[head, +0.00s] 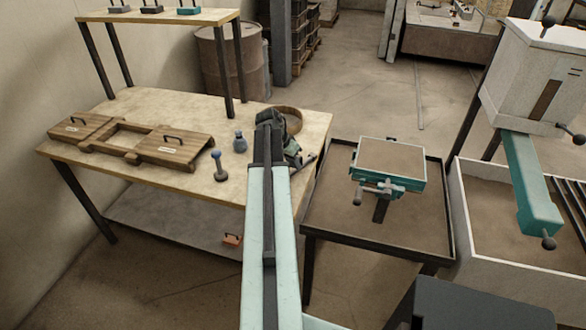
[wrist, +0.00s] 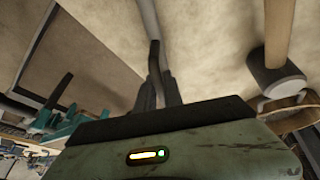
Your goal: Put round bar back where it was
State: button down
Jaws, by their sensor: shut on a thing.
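My gripper (wrist: 156,78) is shut on a slim grey round bar (wrist: 147,18), which runs from between the fingers out of the top of the wrist view. In the head view my gripper (head: 272,120) is over the right end of the wooden workbench (head: 150,105), mostly hidden by my own arm. I cannot make out the bar in the head view. Whether the bar touches the bench top cannot be told.
On the bench are a round wooden ring (head: 293,118), a blue-grey bottle-shaped piece (head: 240,143), a small upright tool (head: 220,168) and wooden mould boards (head: 130,138). A tool with a grey head (wrist: 272,72) is near the gripper. A stand with a teal-sided box (head: 388,160) is at the right.

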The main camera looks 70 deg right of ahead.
jog(key=shift+f, duration=0.1)
jog(key=c, duration=1.5)
grip_release()
jog(key=shift+r+p, duration=0.45)
jog(key=shift+r, duration=0.2)
jog(key=p+v, duration=1)
jog(key=v, duration=0.1)
jog(key=shift+w+a, duration=0.1)
jog(key=shift+a, duration=0.1)
